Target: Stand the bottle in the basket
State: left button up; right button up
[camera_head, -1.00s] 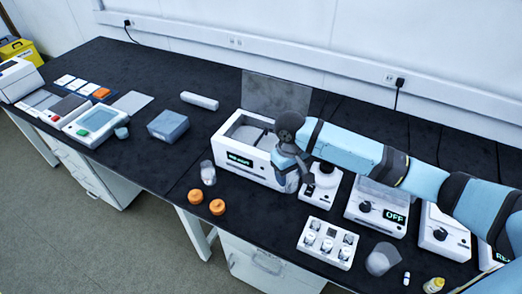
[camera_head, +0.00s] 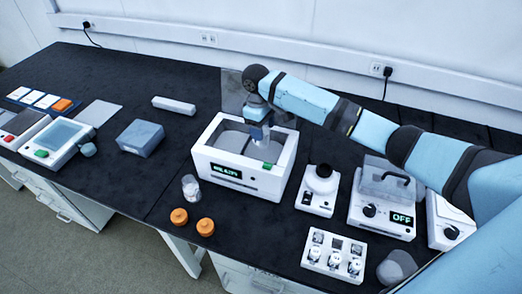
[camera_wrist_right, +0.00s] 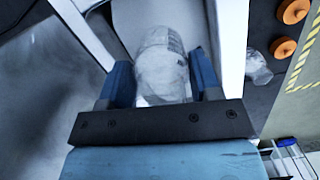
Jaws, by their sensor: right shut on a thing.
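The clear bottle (camera_wrist_right: 160,72) is between the two blue fingers of my right gripper (camera_wrist_right: 158,85) in the right wrist view. My right gripper also shows in the head view (camera_head: 258,138), pointing down over the open top of a white bath (camera_head: 225,178) with a green display. The bottle is mostly hidden by the gripper there; whether it touches the bottom, I cannot tell. The grey inside of the bath is visible, but I cannot make out a separate basket. My left gripper is not in view.
A raised lid (camera_head: 232,88) stands behind the bath. A glass vessel (camera_head: 190,188) and two orange caps (camera_head: 179,216) are at its front left. A small device (camera_head: 318,192) and a white block of vials (camera_head: 334,256) stand to the right.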

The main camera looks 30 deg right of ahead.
notch_tip(320, 180, down, 5)
jog(key=shift+f, duration=0.1)
notch_tip(320, 180, down, 5)
jog(key=shift+w+r, duration=0.1)
dwell(0.3)
jog(key=o, duration=0.8)
jog(key=shift+c, duration=0.2)
jog(key=r, duration=0.8)
jog(key=w+r, duration=0.1)
jog(key=r, duration=0.3)
jog(key=shift+w+a, duration=0.1)
jog(key=shift+a, duration=0.3)
